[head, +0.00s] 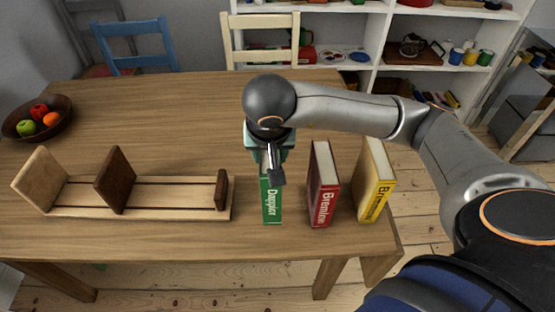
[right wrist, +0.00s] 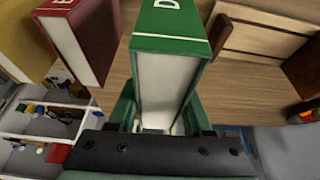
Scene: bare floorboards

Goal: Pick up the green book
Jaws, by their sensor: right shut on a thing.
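The green book (head: 271,203) stands upright on the table between the wooden book rack and a red book. My right gripper (head: 272,165) comes down on it from above and is shut on it. In the right wrist view the green book (right wrist: 170,70) sits between the two fingers of my right gripper (right wrist: 158,120). The head view does not show clearly whether the book's lower edge touches the table. My left gripper is not in view.
A red book (head: 322,190) and a yellow book (head: 374,185) stand to the right. The wooden rack (head: 150,197) with brown dividers lies to the left. A fruit bowl (head: 25,128) is at the far left. The table's middle back (head: 180,110) is clear.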

